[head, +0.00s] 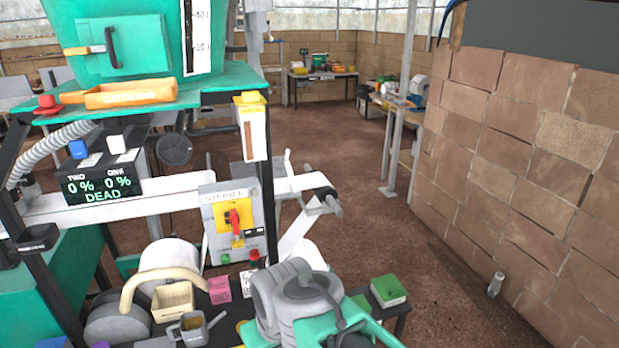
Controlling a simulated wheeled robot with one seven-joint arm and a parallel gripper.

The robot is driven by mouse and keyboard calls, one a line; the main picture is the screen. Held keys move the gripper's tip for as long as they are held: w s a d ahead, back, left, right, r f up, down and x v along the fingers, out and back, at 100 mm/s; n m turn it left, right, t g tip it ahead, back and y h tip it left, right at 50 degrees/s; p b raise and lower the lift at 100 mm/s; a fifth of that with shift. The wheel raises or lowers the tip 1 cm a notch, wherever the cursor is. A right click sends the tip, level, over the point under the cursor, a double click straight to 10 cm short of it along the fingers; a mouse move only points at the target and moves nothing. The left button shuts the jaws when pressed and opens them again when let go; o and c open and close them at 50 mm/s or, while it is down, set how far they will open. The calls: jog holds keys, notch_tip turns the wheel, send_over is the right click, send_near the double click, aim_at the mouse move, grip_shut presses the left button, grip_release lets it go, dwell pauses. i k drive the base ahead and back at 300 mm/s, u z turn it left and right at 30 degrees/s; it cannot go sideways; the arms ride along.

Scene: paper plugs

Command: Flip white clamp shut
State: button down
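No part is plainly a white clamp. A cream curved handle (160,276) shows at the lower left, arching over a small cream box (173,301) on the machine's dark lower shelf. A long white bar (130,198) crosses the machine above it. I cannot tell whether any of these is the clamp, or whether it is open or shut. My grey and teal arm fills the bottom middle, just right of the shelf's small items. My gripper's fingers do not show.
A switch panel (231,222) with a red handle stands behind my arm. A dark display box (98,178) reads DEAD. A green sponge-like block (388,290) lies right of my arm. A brick wall (535,150) bounds the right. Brown floor between is mostly clear.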

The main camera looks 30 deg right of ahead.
aim_at(288, 168)
jog(key=k, duration=0.1)
jog(key=z, duration=2.3)
jog(key=i, duration=4.1)
jog(key=u, duration=4.45)
jog(key=i, duration=0.25)
jog(key=u, duration=0.2)
